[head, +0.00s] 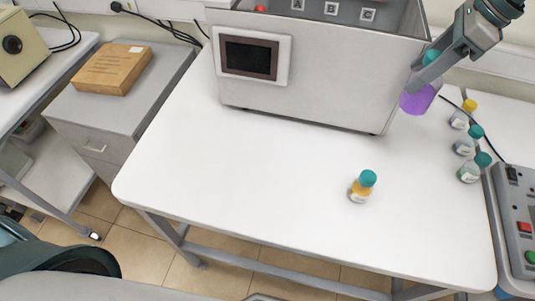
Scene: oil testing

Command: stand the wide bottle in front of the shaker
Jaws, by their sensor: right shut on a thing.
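The wide bottle (418,101) holds purple liquid and has a teal cap. My right gripper (431,62) comes in from the upper right and is shut on it near the cap. The bottle is beside the right end of the shaker, close to its side; I cannot tell whether its base touches the table. The shaker (330,85) is a large grey box with a dark screen on its front and labels A, B and C on top. My left gripper is not in view.
A small bottle with orange liquid (360,190) stands on the white table (250,170) in front of the shaker. Several small bottles (466,140) stand at the right, by a grey control box (515,205). The table's left and middle front are clear.

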